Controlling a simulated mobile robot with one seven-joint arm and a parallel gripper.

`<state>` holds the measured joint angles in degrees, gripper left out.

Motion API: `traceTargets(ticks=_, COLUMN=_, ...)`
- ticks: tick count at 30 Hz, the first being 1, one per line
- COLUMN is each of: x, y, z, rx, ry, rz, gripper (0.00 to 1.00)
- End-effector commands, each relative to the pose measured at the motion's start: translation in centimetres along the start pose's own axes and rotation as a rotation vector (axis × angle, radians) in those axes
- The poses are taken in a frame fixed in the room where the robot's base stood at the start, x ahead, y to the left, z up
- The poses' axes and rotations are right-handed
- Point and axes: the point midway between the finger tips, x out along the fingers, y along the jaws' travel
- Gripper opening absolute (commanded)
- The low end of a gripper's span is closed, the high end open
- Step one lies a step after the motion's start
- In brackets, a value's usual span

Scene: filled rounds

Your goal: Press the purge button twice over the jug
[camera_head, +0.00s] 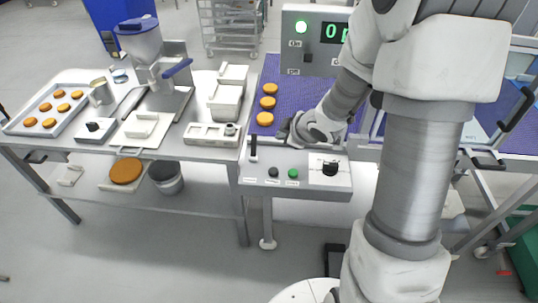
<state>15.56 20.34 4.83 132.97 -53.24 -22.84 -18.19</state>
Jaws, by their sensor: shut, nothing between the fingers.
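A metal jug (100,93) stands upright on the left bench, beside the tray of rounds and left of the depositor (146,62) with its blue-rimmed hopper. A small box with a black button (93,127) sits in front of the jug; I cannot tell whether it is the purge button. The control panel (318,187) holds a black button (273,172), a green button (293,173) and a black knob (330,168); their labels are too small to read. My gripper (284,131) is shut and empty, over the belt's near edge behind the panel, far right of the jug.
A purple belt (266,92) carries several orange rounds. A display box (315,38) with a green light stands behind. The tray (30,128) holds more rounds. White containers (226,101) stand between depositor and belt. A bucket (165,178) is on the lower shelf.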

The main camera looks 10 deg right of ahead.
Motion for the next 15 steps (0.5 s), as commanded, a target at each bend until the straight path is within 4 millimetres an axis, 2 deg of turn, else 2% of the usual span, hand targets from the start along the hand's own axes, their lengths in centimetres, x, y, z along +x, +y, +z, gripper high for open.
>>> traceTargets(ticks=6, x=1.2, y=-1.2, z=-0.3, rx=-0.035, ry=0.062, rz=-0.04, gripper=0.0)
traceTargets(ticks=15, x=1.4, y=-1.4, z=-0.3, rx=-0.041, ry=0.072, rz=-0.044, gripper=0.0)
